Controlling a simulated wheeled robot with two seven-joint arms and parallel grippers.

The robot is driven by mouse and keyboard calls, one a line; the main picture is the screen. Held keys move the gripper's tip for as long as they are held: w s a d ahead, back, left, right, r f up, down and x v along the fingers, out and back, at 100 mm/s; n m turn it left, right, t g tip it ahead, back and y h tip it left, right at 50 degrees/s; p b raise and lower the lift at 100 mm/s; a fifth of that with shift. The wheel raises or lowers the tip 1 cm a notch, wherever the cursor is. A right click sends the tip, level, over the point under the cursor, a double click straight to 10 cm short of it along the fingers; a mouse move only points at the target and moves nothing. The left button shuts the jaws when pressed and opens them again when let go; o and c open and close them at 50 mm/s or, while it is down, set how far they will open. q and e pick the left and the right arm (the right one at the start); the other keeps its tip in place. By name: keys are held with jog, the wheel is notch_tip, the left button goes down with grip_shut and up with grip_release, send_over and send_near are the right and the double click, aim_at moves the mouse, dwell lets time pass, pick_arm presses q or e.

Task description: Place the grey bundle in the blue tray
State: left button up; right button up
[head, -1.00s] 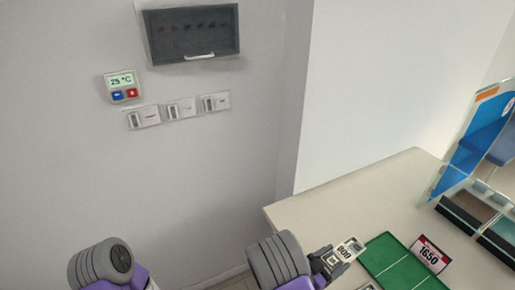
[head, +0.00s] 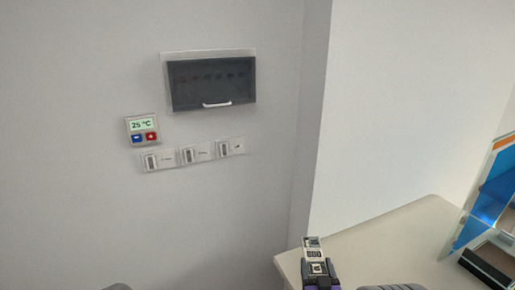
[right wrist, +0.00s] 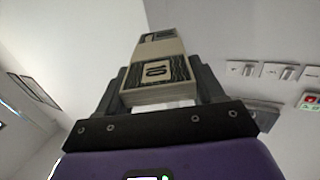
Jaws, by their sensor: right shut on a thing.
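My right gripper (head: 318,264) is shut on a pale grey bundle (head: 312,246) with dark printed markings. It holds the bundle up at the counter's near left corner in the head view. In the right wrist view the bundle (right wrist: 155,72) sticks out lengthwise between the two dark fingers of the gripper (right wrist: 160,88). A dark "10" print shows on its end. I see no blue tray in either view now. My left gripper is not in view.
The pale counter (head: 400,235) runs to the right, its visible top mostly bare. A glass screen with a blue panel (head: 495,195) and a dark tray (head: 487,268) stand at the right. A dark wall cabinet (head: 212,84), thermostat (head: 142,129) and switches (head: 195,153) are on the left wall.

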jog(key=shift+s+a+r+y, duration=0.1)
jog(key=shift+a+r+y, duration=0.1)
jog(key=shift+y, duration=0.1)
jog(key=shift+d+f+h, duration=0.35)
jog(key=shift+f+h, duration=0.1)
jog(key=shift+h, duration=0.05)
jog(key=s+d+f+m+g+h, duration=0.9)
jog(key=s+f+m+g+h, duration=0.2)
jog(key=m+h, duration=0.2)
jog(key=h, duration=0.2)
jog(key=shift+f+h, duration=0.15)
jog(key=shift+h, duration=0.15)
notch_tip(320, 180, down, 10)
jog(key=shift+r+b, duration=0.2)
jog(key=shift+b, duration=1.05)
